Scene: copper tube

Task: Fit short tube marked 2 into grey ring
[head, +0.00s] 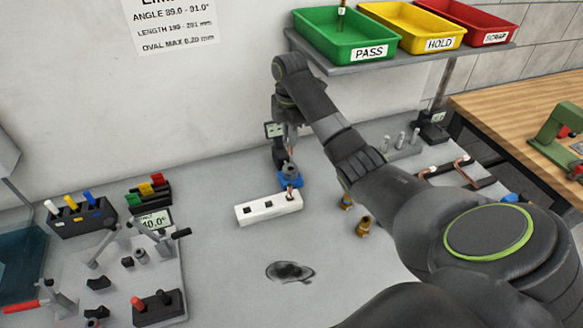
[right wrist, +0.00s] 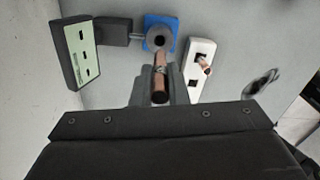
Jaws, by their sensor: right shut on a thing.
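My right gripper (head: 289,141) points down over the grey ring (head: 289,170) on its blue base (head: 290,182). In the right wrist view the gripper (right wrist: 160,88) is shut on a short copper tube (right wrist: 159,82). The tube's far end lines up with the grey ring (right wrist: 158,38) on the blue base (right wrist: 151,24) and appears at its near edge. I cannot tell whether it has entered the ring. No number is legible on the tube. My left gripper is not in view.
A white block (head: 262,212) with square holes stands just in front of the ring; another copper tube (right wrist: 205,66) stands in one hole. A gauge with a pale green screen (right wrist: 84,52) is beside the ring. Brass fittings (head: 363,226) stand to the right. The front-centre bench is clear apart from a dark stain.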

